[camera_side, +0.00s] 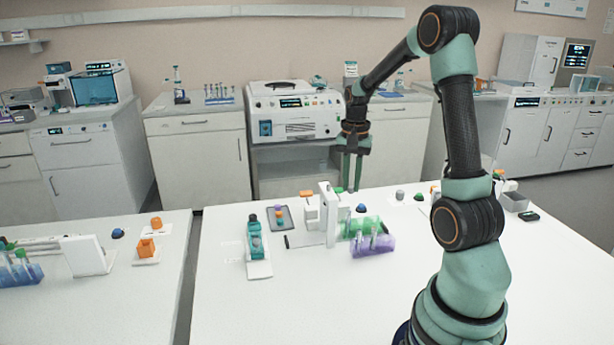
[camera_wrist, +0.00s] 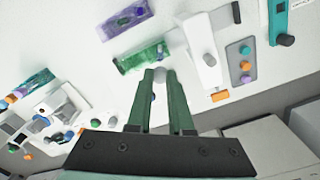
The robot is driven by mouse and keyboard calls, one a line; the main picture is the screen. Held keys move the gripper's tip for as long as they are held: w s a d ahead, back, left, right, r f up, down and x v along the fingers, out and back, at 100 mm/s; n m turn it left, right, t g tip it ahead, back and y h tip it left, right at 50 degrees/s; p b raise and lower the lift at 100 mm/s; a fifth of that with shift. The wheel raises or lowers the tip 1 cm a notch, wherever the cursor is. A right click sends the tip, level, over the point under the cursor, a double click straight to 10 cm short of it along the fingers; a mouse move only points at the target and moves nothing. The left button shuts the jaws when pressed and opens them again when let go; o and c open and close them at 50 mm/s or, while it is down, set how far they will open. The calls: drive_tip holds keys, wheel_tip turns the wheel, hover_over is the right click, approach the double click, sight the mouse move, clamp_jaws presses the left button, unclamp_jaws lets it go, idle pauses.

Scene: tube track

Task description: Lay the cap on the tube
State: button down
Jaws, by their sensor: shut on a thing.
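My gripper (camera_side: 352,188) points down above the back of the table, behind the white upright block. In the wrist view its green fingers (camera_wrist: 157,74) are close together, shut on a small pale grey piece that appears to be the cap (camera_wrist: 160,76). The fingers hide part of it. Tubes stand in a purple rack (camera_side: 374,246) and a green rack (camera_side: 362,225), right of the white block; these racks also show in the wrist view, the purple one (camera_wrist: 125,21) beyond the green one (camera_wrist: 138,58). I cannot tell which tube is meant. My gripper is apart from the racks.
The white upright block (camera_side: 328,214) stands beside the racks. A dark tray (camera_side: 290,222) holds coloured caps. A teal holder (camera_side: 254,240) stands at front left. A grey piece (camera_side: 400,195) and other small items lie at the back right. The table's front is clear.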

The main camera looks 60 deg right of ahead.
drive_tip(key=shift+f, duration=2.35)
drive_tip(key=c, duration=0.7)
unclamp_jaws()
drive_tip(key=shift+c, duration=0.2)
wheel_tip(320, 180, up, 12)
drive_tip(key=shift+a, duration=0.1)
